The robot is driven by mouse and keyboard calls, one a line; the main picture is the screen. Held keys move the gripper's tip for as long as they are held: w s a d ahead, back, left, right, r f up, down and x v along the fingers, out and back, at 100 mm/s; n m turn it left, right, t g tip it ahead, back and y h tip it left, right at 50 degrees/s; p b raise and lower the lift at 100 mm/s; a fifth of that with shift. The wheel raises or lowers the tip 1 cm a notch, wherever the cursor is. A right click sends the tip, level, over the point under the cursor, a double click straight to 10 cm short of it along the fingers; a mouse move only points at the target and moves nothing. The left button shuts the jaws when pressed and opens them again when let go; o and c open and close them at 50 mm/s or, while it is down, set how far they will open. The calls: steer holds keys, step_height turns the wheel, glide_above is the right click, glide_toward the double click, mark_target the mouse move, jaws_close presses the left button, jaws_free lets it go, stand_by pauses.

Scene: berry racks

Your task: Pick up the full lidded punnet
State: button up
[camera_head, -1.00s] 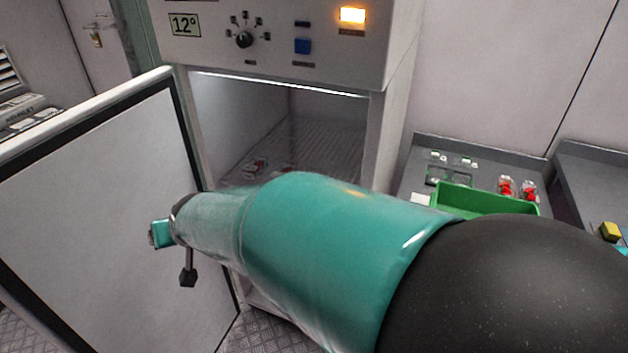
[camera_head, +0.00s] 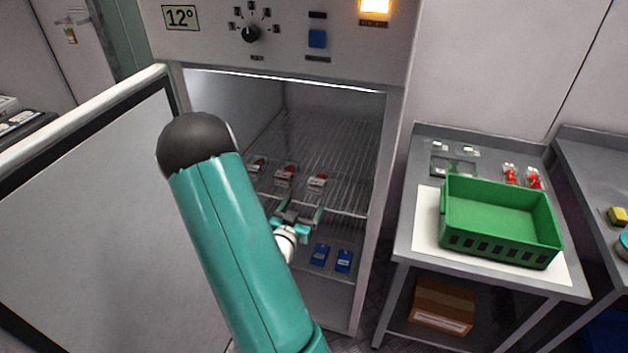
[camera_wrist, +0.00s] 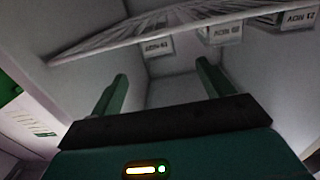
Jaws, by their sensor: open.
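In the head view, three small punnets with red contents and pale labels sit on the wire shelf of the open cabinet: a left one (camera_head: 257,166), a middle one (camera_head: 285,174) and a right one (camera_head: 317,181). I cannot tell which is full and lidded. My gripper (camera_head: 300,211) is at the cabinet opening, by the shelf's front edge, with the punnets beyond it. In the wrist view my gripper (camera_wrist: 162,72) is open, with nothing between the fingers. The wire shelf (camera_wrist: 150,35) shows above the fingers there, with several white labels along it.
The cabinet door (camera_head: 85,210) stands open at left. Two blue packs (camera_head: 331,259) lie on the lower shelf. At right, a green crate (camera_head: 500,245) stands on a table with two red-filled punnets (camera_head: 522,177) behind it. A cardboard box (camera_head: 440,306) sits below.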

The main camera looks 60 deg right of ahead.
mark_target(319, 176)
steer(key=d, duration=0.7)
steer(key=shift+w+d, duration=0.5)
steer(key=shift+d, duration=0.35)
steer(key=d, duration=0.5)
steer(key=shift+w+r, duration=0.15)
steer(key=shift+r, duration=0.2)
steer(key=c, duration=1.1)
steer(key=shift+r, duration=0.1)
